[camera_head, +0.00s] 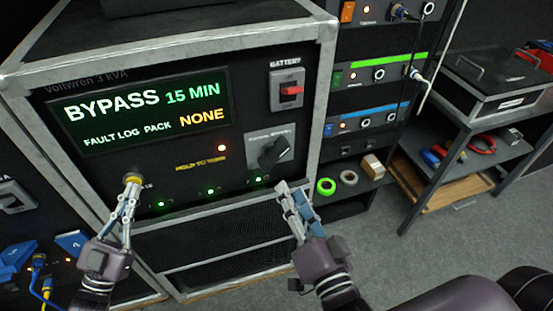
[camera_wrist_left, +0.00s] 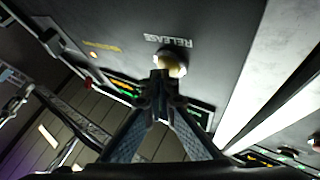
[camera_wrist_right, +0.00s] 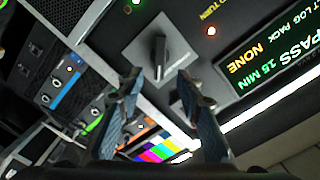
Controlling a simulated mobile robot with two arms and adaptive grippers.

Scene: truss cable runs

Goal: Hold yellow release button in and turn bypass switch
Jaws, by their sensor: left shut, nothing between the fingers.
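The yellow release button (camera_head: 133,178) is on the lower left of the black panel. My left gripper (camera_head: 131,186) is shut with its fingertips at the button; in the left wrist view the button (camera_wrist_left: 172,64) shows right at the tips, under the word RELEASE. The black bypass switch (camera_head: 272,152) sits on a grey plate at the panel's lower right, its knob slanted in the head view. It also shows in the right wrist view (camera_wrist_right: 160,57). My right gripper (camera_head: 287,188) is below and right of the switch, apart from it. Its fingers (camera_wrist_right: 157,84) are spread and empty.
The display (camera_head: 143,110) reads BYPASS 15 MIN, with fault log pack NONE. A red battery switch (camera_head: 291,90) is above the bypass switch. Green and white tape rolls (camera_head: 326,186) lie on a shelf to the right. A metal shelf unit (camera_head: 470,120) stands further right.

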